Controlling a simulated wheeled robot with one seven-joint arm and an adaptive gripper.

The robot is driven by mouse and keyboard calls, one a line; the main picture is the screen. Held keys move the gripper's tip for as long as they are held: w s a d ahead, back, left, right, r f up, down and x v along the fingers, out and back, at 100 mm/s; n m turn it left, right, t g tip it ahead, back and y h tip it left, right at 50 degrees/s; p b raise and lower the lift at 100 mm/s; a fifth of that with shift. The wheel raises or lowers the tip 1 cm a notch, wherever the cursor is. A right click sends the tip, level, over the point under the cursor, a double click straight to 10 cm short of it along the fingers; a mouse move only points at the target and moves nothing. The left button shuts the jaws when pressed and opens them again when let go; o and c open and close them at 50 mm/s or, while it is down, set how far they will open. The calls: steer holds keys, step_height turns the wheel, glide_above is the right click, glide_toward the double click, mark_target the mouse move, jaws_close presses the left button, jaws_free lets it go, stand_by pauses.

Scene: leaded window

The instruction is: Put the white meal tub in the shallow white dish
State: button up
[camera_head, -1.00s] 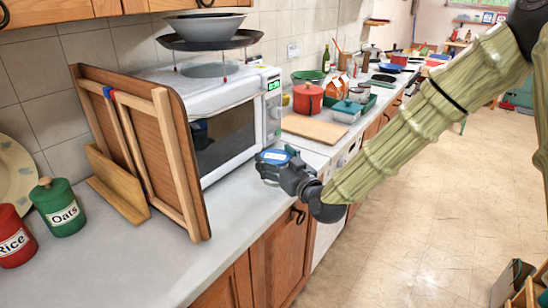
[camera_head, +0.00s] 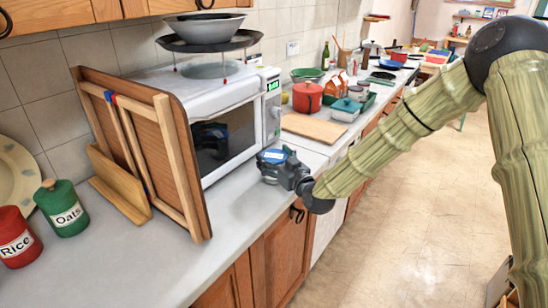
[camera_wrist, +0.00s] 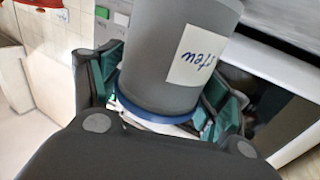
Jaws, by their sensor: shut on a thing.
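My gripper (camera_head: 276,168) is over the counter in front of the microwave. In the wrist view its two teal-padded fingers stand on either side of a tub (camera_wrist: 188,55) with a label reading "Stew", seen upside down. The tub looks grey in this light, with a blue band at the end near my palm. The gripper is shut on it. In the head view the tub is mostly hidden by the gripper, and its height above the counter is hard to judge. I cannot pick out the shallow white dish for certain in either view.
The white microwave (camera_head: 225,125) stands close behind the gripper. A wooden rack with boards (camera_head: 165,150) is to its left. Green Oats (camera_head: 62,208) and red Rice (camera_head: 16,238) jars stand at far left. A cutting board (camera_head: 314,127) lies beyond. The front counter is clear.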

steer(key=shift+f, duration=0.2)
steer(key=o, duration=1.5)
steer(key=shift+s, duration=0.1)
steer(key=shift+c, duration=0.2)
